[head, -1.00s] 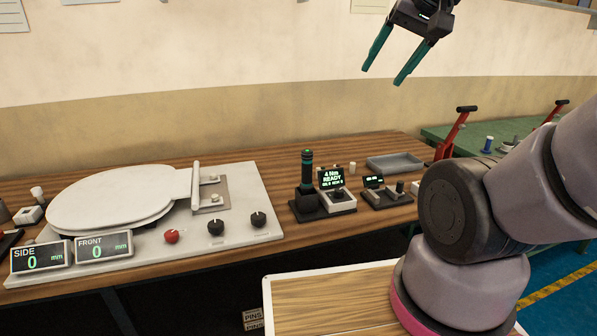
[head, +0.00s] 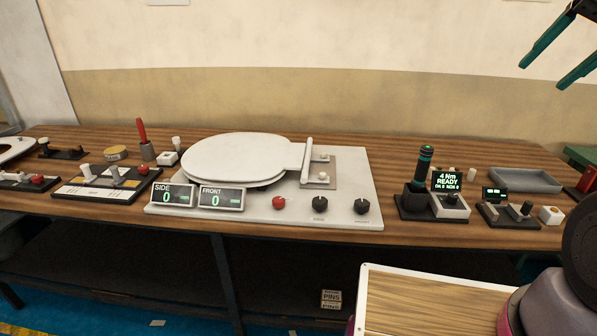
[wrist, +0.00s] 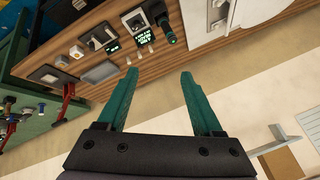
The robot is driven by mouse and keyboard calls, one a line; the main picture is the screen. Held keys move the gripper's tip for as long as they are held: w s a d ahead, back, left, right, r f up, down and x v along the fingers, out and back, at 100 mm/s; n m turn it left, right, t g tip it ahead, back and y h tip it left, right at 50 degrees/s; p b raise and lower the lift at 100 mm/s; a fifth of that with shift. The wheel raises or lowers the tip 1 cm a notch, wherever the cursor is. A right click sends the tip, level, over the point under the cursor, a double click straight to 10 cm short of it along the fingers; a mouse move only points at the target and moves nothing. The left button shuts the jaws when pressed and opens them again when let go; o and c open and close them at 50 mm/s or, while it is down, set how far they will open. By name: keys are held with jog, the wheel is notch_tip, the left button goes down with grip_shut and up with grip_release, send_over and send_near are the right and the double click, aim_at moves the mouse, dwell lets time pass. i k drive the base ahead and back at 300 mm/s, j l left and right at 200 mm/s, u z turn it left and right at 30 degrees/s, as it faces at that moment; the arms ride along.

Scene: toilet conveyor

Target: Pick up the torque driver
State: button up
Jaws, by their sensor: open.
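The torque driver (head: 424,167) is a dark upright cylinder with a green ring near its top. It stands in a black holder on the wooden bench, right of the toilet seat fixture. A small screen (head: 447,181) beside it reads "4 Nm READY". The torque driver also shows in the wrist view (wrist: 166,30), near the top. My gripper (head: 553,75) has teal fingers and is at the upper right of the head view, high above the bench and apart from the driver. In the wrist view its fingers (wrist: 158,75) are spread with nothing between them.
The white seat fixture (head: 365,205) fills the bench middle, with a SIDE and FRONT display in front. A grey tray (head: 525,181) and a small device with switches (head: 508,214) stand right of the driver. A wooden-topped surface (head: 425,300) is at the lower front.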

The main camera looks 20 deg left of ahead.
aim_at(427, 151)
jog(key=j+u, duration=0.1)
jog(key=u, duration=1.7)
jog(key=z, duration=1.75)
jog(key=k+j, duration=0.15)
jog(key=k+j+u, duration=0.1)
jog(key=j, duration=0.3)
jog(key=k+j+u, duration=0.1)
jog(key=k+j, duration=0.1)
jog(key=j, duration=0.05)
